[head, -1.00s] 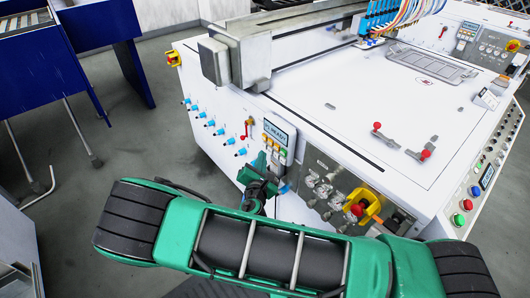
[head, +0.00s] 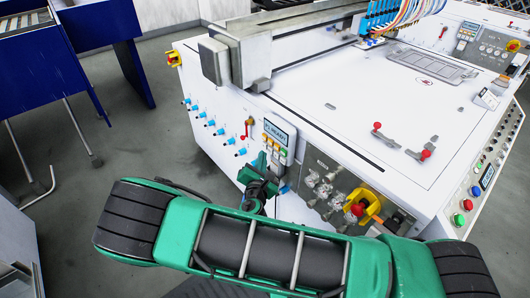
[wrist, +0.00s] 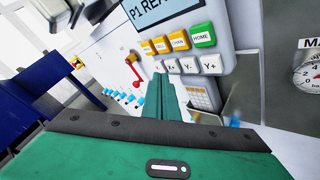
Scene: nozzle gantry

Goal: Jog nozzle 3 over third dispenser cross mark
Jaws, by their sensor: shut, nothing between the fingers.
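The control pendant (head: 277,138) is on the machine's front side. In the wrist view its display (wrist: 160,12) begins "P1 REA" and is cut off. Below are yellow keys, a green HOME key (wrist: 203,35) and white jog keys, with the Y+ key (wrist: 210,64) at the right end. My gripper (head: 261,161) is shut and empty just below the pendant. In the wrist view its green fingertips (wrist: 163,78) cover the left end of the white row; contact cannot be told. The blue nozzle block (head: 380,20) is on the gantry (head: 300,38). I cannot make out dispenser cross marks.
A red-handled valve (wrist: 133,70) and several blue fittings (wrist: 118,96) are left of the pendant. A gauge (wrist: 307,72) is to the right. A red knob on a yellow mount (head: 358,209) stands out lower right. Blue furniture (head: 45,80) stands at left; grey floor lies between.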

